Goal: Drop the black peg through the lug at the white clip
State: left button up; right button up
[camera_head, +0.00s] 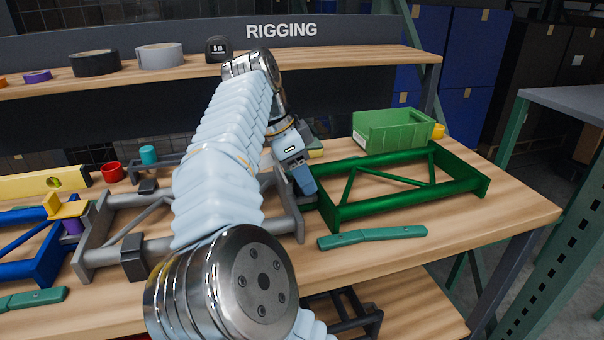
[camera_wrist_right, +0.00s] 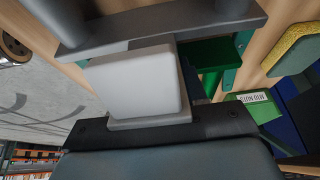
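My right gripper (camera_head: 304,186) points down at the right end of the grey frame (camera_head: 286,226), beside the green frame (camera_head: 333,216). Its fingertips are partly hidden, and I cannot tell whether they are apart or hold anything. In the right wrist view a pale grey block (camera_wrist_right: 138,84) fills the middle, in front of the dark gripper body; the grey frame (camera_wrist_right: 170,30) crosses above it. I cannot tell whether this block is a finger or something else. I cannot make out the black peg, the white clip or its lug. My left gripper is out of view.
A blue frame (camera_head: 45,268) with a yellow clip (camera_head: 68,207) lies at the left. A green bin (camera_head: 395,130) stands behind the green frame. Green-handled tools (camera_head: 372,237) lie at the front. Tape rolls (camera_head: 95,62) sit on the shelf. My right arm hides the middle.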

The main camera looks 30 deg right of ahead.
jog(key=o, duration=0.4)
jog(key=shift+c, duration=0.2)
jog(key=v, duration=0.7)
jog(key=shift+p, duration=0.4)
jog(key=shift+a+r, duration=0.1)
jog(key=shift+r, duration=0.1)
